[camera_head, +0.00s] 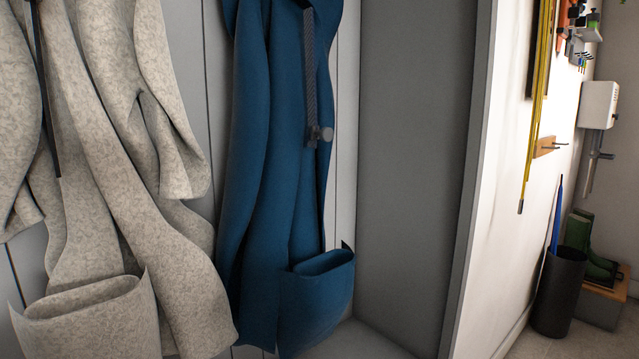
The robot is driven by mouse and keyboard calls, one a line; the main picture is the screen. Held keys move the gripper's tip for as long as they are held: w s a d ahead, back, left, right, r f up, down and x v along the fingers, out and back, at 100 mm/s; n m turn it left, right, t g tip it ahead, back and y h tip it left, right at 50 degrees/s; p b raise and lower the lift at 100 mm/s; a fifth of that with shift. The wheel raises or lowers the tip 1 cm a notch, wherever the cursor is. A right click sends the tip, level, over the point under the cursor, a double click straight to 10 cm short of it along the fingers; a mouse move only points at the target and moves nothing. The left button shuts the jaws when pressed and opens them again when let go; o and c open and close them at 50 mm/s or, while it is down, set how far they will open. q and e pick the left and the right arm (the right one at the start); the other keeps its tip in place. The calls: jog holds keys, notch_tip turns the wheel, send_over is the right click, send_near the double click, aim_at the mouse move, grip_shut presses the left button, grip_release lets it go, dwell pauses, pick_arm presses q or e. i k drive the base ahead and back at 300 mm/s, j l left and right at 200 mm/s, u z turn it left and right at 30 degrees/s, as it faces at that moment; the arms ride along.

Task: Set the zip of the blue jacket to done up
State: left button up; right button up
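The blue jacket (265,150) hangs against the panelled back wall of the bench, left of centre in the head view. Its top is cut off by the picture's upper edge. A grey zip strip (310,60) runs down its right part. A dark grey zip pull (320,134) sits at the lower end of that strip. Below the pull a dark line continues down towards a blue pocket (322,290). Neither of my grippers shows in this view.
A mottled beige coat (110,150) hangs close on the left. A grey side panel (415,150) stands right of the jacket, with free room between.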

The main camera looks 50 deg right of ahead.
aim_at(326, 134)
jog(key=z, duration=1.5)
